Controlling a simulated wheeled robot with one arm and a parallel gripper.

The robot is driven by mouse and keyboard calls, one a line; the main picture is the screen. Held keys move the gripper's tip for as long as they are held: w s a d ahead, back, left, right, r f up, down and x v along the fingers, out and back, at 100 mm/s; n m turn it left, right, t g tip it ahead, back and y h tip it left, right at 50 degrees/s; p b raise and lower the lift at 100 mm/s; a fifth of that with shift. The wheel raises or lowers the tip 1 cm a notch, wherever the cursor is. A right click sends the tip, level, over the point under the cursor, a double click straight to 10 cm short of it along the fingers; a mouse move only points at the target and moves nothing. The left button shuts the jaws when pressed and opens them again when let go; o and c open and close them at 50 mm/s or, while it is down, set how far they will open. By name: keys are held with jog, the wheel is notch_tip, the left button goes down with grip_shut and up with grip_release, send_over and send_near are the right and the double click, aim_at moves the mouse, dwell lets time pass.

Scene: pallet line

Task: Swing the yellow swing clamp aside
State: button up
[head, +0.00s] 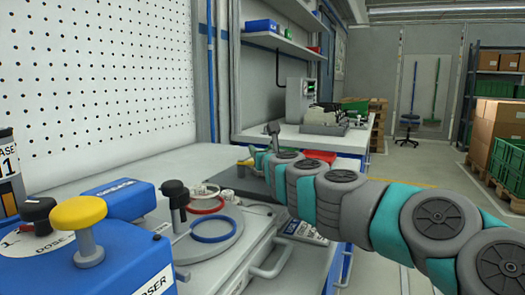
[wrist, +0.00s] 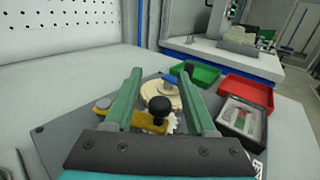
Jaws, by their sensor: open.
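The yellow swing clamp (wrist: 118,108) is a flat yellow bar with a black ball knob (wrist: 159,105), on a dark grey plate (wrist: 62,134). A white toothed part shows beside the knob, partly hidden. My gripper (wrist: 162,72) is open, its two green fingers either side of the knob, with nothing visibly held. Whether a finger touches the clamp I cannot tell. In the head view a small yellow part (head: 246,162) shows beside my gripper, mostly hidden by my arm.
A green tray (wrist: 196,74), a red tray (wrist: 246,90) and a grey box (wrist: 243,118) stand right of the plate. In the head view, a blue dosing unit (head: 118,258) with a yellow knob (head: 78,212) stands near left.

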jog(key=shift+b+v, duration=0.4)
jog(key=shift+v, duration=3.45)
jog(key=shift+c, duration=0.4)
